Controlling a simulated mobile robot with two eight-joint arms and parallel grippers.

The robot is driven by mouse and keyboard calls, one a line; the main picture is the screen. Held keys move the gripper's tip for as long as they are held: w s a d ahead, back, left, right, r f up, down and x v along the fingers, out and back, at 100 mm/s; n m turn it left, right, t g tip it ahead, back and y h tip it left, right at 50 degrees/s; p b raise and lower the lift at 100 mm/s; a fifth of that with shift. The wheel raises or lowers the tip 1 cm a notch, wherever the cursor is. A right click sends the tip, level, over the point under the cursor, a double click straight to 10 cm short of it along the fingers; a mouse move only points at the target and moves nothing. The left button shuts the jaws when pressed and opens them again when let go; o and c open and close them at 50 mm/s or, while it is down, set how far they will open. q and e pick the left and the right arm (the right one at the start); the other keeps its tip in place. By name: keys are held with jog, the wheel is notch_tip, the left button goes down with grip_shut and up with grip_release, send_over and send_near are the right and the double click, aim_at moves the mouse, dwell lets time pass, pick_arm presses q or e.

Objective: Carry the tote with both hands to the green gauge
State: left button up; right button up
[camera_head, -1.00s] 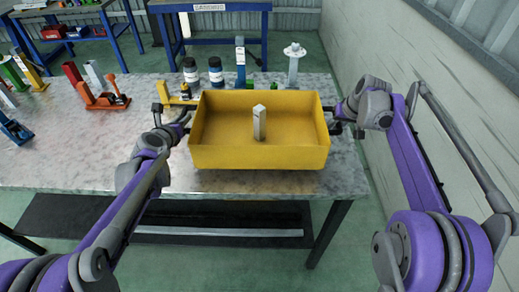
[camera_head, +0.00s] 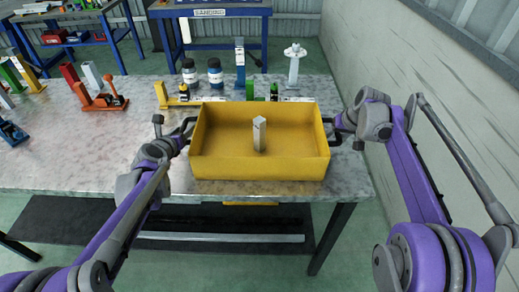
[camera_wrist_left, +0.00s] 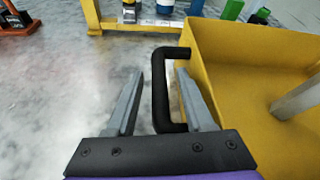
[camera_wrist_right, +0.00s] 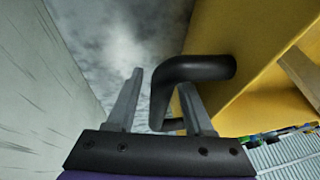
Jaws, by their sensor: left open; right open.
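The yellow tote (camera_head: 260,168) is at the table's front right, with a grey upright block (camera_head: 259,133) inside it. It has a black handle on each side. My left gripper (camera_head: 186,132) is open at the left handle; in the left wrist view the handle (camera_wrist_left: 160,95) lies between the fingers, without a visible squeeze. My right gripper (camera_head: 338,130) is open at the right handle; in the right wrist view the handle (camera_wrist_right: 160,88) lies between the fingers. Small green pieces (camera_head: 249,90) stand behind the tote; I cannot tell which is the green gauge.
Two dark bottles (camera_head: 215,73), a blue post (camera_head: 240,65) and a white-topped stand (camera_head: 294,65) are behind the tote. A yellow bracket (camera_head: 162,96) and an orange-red tool (camera_head: 105,101) are further left. A wall (camera_head: 430,110) is close on the right. The table's front left is clear.

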pick_arm(q)
jog(key=v, duration=1.2)
pick_arm(e)
jog(key=v, duration=1.2)
